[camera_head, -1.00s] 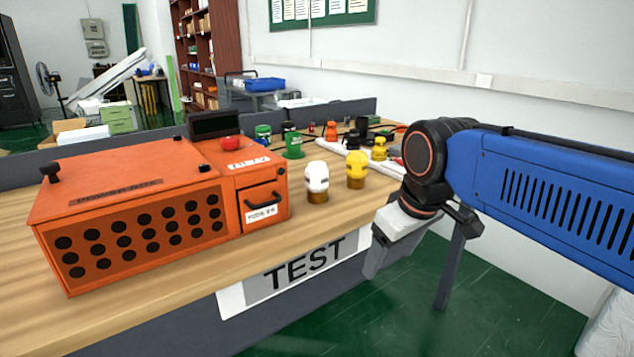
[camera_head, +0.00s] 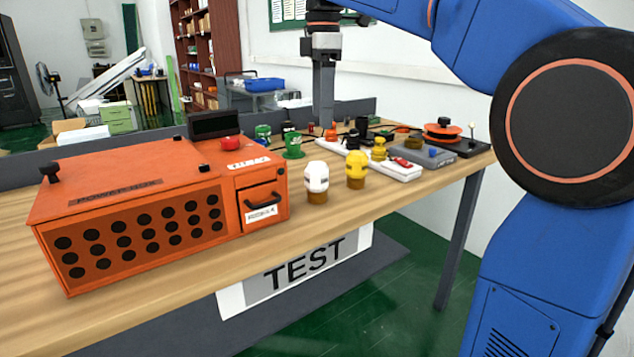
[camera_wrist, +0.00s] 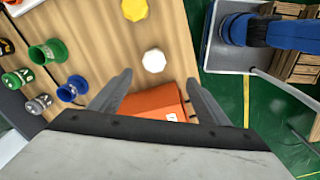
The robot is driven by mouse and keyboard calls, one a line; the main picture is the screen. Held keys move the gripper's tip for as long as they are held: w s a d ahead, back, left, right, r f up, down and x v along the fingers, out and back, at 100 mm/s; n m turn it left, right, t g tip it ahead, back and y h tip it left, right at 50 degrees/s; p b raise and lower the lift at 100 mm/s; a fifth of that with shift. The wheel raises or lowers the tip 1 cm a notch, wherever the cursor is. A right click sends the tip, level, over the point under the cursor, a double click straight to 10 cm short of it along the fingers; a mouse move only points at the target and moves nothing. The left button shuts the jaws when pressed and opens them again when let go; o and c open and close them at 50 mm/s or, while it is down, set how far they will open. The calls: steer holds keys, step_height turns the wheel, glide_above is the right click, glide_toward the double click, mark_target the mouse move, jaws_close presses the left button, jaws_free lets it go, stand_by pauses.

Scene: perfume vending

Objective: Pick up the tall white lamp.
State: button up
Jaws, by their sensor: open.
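The white lamp (camera_head: 316,178) has a white segmented top on a brown base and stands upright on the wooden table, right of the orange power box. In the wrist view its white top (camera_wrist: 154,61) shows from above, just beyond the open fingertips and roughly between them. My gripper (camera_head: 323,126) points down above the table, and in the head view it appears behind and above the lamp. In the wrist view my gripper (camera_wrist: 158,84) has its two fingers spread, with nothing held. The lamp's base is hidden from above.
A yellow lamp (camera_head: 356,167) stands close to the right of the white one. The orange power box (camera_head: 150,215) fills the table's left. The table's front edge is near.

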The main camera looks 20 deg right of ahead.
mark_target(317, 164)
steer(key=shift+n, duration=0.6)
steer(key=f, duration=0.3)
steer(key=w+f, duration=0.1)
steer(key=f, duration=0.7)
steer(key=shift+w+a, duration=0.25)
steer(key=shift+a, duration=0.15)
steer(key=shift+w+d+f, duration=0.1)
steer(key=shift+f, duration=1.25)
steer(key=shift+w+d+f, duration=0.1)
steer(key=shift+f, duration=1.2)
steer(key=c, duration=1.2)
